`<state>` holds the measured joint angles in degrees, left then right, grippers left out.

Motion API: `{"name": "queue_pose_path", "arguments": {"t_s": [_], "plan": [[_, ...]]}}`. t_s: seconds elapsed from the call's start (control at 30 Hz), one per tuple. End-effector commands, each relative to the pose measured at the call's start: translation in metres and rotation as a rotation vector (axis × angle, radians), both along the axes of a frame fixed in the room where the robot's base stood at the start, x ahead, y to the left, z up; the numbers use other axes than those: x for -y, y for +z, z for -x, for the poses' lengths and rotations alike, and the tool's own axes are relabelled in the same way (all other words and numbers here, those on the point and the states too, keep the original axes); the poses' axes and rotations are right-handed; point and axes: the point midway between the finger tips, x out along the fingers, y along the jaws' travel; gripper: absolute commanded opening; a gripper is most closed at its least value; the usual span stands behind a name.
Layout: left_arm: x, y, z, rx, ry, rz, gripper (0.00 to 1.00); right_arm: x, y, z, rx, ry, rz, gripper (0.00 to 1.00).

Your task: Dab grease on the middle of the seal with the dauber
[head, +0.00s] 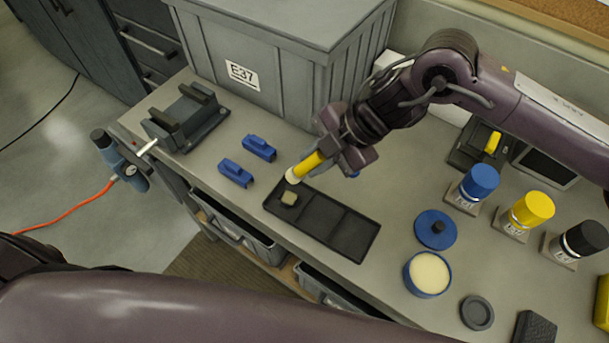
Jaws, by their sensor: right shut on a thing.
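My right gripper (341,158) is shut on the yellow dauber (307,166), holding it tilted with its pale tip down and to the left. An open blue tin (428,273) holds smooth cream-coloured grease. Its blue lid (436,229) lies behind it. A dark round disc (477,313) lies to the right of the tin. I cannot tell for sure which thing is the seal. My left gripper is out of view.
Two blue clamp-like pieces (237,173) lie left of the tray. A dark cradle (185,118) stands at the left end, and a large grey E37 box (268,70) behind. Blue (479,181), yellow (532,208) and black (586,239) capped containers stand at right.

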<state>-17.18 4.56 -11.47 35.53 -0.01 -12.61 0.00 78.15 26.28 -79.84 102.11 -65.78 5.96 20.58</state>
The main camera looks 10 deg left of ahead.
Motion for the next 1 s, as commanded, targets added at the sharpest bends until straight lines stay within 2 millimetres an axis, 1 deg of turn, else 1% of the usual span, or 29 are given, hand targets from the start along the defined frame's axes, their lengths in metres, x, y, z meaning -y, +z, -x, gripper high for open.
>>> {"name": "queue_pose_path", "arguments": {"t_s": [0.17,0.27,0.4,0.6,0.77,1.0], "plan": [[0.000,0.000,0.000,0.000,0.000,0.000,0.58,0.000,0.000,0.000,0.001,0.000,0.001,0.00],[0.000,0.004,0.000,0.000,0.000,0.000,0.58,-0.003,0.001,0.002,0.003,0.003,0.018,0.00],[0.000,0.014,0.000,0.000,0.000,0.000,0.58,-0.014,0.001,0.009,0.017,0.007,0.089,0.00],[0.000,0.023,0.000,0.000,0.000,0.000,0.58,-0.028,-0.005,0.017,0.032,0.004,0.196,0.00],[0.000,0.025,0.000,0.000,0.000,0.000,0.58,-0.032,-0.009,0.019,0.038,0.002,0.238,0.00],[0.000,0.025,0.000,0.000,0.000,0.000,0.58,-0.032,-0.010,0.020,0.039,0.002,0.243,0.00]]}}
